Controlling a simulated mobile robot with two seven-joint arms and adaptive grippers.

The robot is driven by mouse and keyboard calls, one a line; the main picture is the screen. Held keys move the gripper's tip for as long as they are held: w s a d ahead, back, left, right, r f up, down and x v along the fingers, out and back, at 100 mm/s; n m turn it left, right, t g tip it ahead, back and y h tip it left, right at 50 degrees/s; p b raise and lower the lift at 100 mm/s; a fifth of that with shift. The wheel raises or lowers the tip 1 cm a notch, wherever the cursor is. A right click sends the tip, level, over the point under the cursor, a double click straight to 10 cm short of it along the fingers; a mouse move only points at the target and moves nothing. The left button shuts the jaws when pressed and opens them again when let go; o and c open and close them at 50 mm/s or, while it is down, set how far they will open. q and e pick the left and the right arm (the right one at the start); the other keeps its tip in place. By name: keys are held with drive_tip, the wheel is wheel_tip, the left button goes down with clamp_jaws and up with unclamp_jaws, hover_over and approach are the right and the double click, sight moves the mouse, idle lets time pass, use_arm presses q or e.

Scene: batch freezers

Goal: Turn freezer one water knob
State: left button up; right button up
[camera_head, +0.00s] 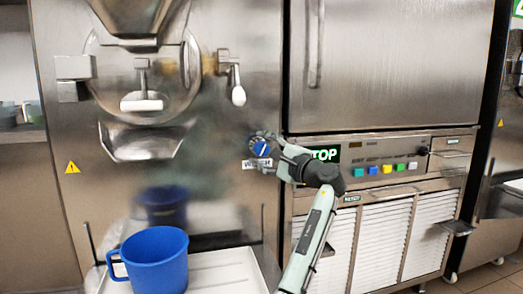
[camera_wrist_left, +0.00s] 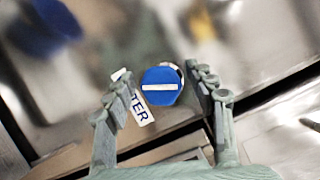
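The water knob (camera_head: 261,149) is a round blue dial with a white bar, on the steel front of the left freezer above a "WATER" label (camera_head: 257,164). In the left wrist view the knob (camera_wrist_left: 161,88) sits between the fingertips, its white bar nearly level. My left gripper (camera_head: 268,146) is at the knob, its fingers reaching to either side of it. In the left wrist view the gripper (camera_wrist_left: 158,82) is open, with gaps between fingers and knob. The label (camera_wrist_left: 138,110) is partly hidden by the left finger. My right gripper is not in view.
A blue jug (camera_head: 155,262) stands on a white tray (camera_head: 228,271) below the freezer's round door. Right of the knob is a control panel with coloured buttons (camera_head: 386,169) and a green "STOP" label. A lever (camera_head: 238,92) hangs above the knob.

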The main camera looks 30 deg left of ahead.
use_arm(q)
drive_tip(key=shift+d, duration=0.1)
drive_tip(key=v, duration=1.1)
drive_tip(key=shift+d, duration=0.45)
drive_tip(key=shift+s+f, duration=0.1)
